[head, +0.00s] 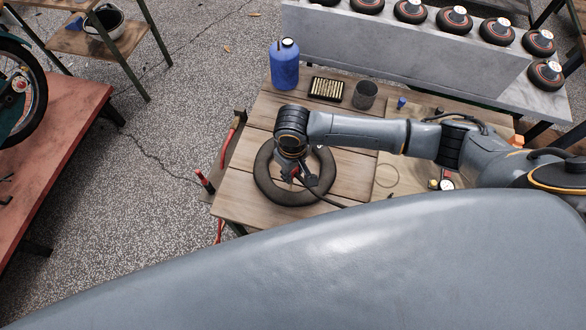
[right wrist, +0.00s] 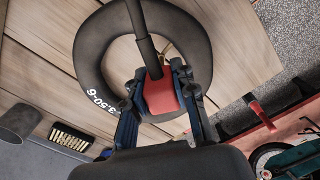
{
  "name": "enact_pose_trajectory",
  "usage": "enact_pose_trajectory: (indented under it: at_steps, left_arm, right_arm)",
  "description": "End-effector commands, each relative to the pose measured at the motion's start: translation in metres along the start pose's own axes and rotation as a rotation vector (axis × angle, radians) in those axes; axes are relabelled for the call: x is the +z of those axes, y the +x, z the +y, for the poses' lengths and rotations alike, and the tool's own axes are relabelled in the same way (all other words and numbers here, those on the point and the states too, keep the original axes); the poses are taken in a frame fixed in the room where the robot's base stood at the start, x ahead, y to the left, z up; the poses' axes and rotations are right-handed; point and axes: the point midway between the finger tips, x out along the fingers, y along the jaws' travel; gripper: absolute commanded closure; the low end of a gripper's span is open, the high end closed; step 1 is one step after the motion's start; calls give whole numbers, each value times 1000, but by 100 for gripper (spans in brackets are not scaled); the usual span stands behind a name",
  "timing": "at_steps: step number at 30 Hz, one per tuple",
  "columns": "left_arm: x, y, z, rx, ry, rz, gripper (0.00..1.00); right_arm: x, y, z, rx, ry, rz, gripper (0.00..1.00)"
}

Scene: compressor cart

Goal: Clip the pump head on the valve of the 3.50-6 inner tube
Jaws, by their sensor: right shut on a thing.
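The black inner tube (head: 264,185) lies flat on the wooden bench, its white 3.50-6 print readable in the right wrist view (right wrist: 86,60). My right gripper (head: 294,177) is over the tube's inner opening. In the right wrist view my right gripper (right wrist: 157,88) is shut on the red pump head (right wrist: 161,93), from which a black hose (right wrist: 142,38) runs off. A small brass-coloured bit (right wrist: 167,48) shows beside the hose, perhaps the valve; most of it is hidden. I cannot tell whether the pump head touches the valve. My left gripper is not in view.
A gauge (head: 446,184) lies at right. Red-handled tools (head: 204,181) are at the left edge. Small wheels (head: 410,11) line a grey shelf behind.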

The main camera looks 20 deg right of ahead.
Motion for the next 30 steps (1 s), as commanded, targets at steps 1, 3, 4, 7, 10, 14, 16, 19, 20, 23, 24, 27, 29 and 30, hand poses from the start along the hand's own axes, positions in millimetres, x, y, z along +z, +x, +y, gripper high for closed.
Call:
enact_pose_trajectory:
  at_steps: [1,3,4,7,10,14,16,19,20,23,24,27,29,30]
  left_arm:
    - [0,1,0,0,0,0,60]
    - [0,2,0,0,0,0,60]
    - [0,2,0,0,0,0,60]
    - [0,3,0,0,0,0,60]
    - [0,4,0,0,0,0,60]
    - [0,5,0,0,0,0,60]
    - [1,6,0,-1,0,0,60]
    - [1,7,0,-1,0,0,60]
    - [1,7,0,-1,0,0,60]
    - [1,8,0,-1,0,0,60]
    - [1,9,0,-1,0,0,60]
    - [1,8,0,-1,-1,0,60]
    - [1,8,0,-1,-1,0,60]
    - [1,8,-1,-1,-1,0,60]
  right_arm:
    - [0,1,0,0,0,0,98]
    - [0,3,0,-1,0,0,98]
    - [0,4,0,-1,0,0,98]
    - [0,6,0,-1,0,0,98]
    - [0,9,0,-1,1,0,98]
    - [0,12,0,-1,1,-1,98]
    - [0,14,0,-1,1,-1,98]
    - [0,17,0,0,1,-1,98]
    - [0,17,0,0,0,-1,98]
    - [0,20,0,0,0,-1,98]
    - [0,21,0,0,0,-1,98]
    - [0,21,0,0,0,0,61]
    - [0,21,0,0,0,0,48]
    - [0,21,0,0,0,0,46]
